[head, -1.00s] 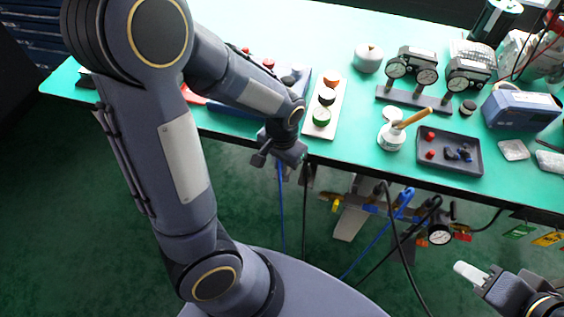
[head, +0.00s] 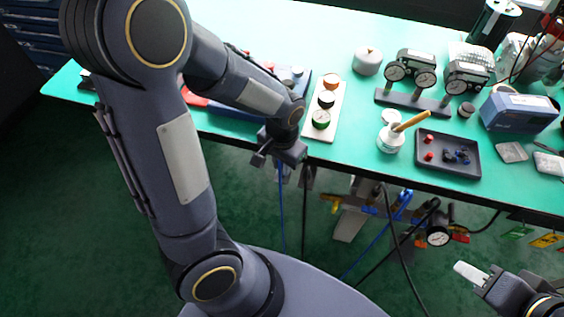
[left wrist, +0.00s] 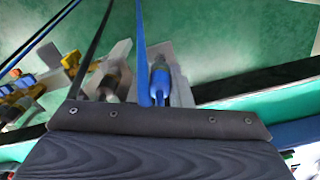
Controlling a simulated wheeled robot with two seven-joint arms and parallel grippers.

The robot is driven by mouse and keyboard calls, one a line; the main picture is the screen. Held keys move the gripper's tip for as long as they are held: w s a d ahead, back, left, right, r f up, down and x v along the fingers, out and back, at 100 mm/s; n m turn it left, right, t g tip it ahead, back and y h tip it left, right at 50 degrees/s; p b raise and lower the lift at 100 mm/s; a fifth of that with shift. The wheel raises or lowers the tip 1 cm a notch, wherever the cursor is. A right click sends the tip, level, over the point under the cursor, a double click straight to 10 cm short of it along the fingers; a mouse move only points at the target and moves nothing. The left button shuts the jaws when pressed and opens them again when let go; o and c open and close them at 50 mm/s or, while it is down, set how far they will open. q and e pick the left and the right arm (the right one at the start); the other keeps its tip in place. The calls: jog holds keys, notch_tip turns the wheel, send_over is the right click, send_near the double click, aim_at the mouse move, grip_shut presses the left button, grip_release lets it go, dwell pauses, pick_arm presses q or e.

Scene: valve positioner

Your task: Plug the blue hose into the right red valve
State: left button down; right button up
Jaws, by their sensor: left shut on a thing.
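My left gripper (head: 278,158) is at the front edge of the green bench, shut on the blue hose (head: 281,215), which hangs down below it. In the left wrist view the blue hose end (left wrist: 160,82) sits beside a pale grey finger. A valve assembly (head: 372,207) hangs under the bench edge, right of my left gripper, with blue, yellow and red parts; a red part (head: 421,241) shows near its gauge. I cannot make out the right red valve clearly. My right gripper (head: 482,279) is at the lower right, away from the hose; its finger gap is unclear.
A dark hose (head: 304,215) hangs close to the blue one, and other dark hoses cross below the valve assembly. On the bench (head: 345,150) are a button panel (head: 335,85), a dark tray (head: 463,168) and gauges (head: 397,72). Open floor lies below the hoses.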

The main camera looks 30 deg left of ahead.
pick_arm(q)
jog(key=shift+r, duration=0.1)
jog(key=shift+r+p, duration=1.85)
jog(key=shift+r, duration=0.1)
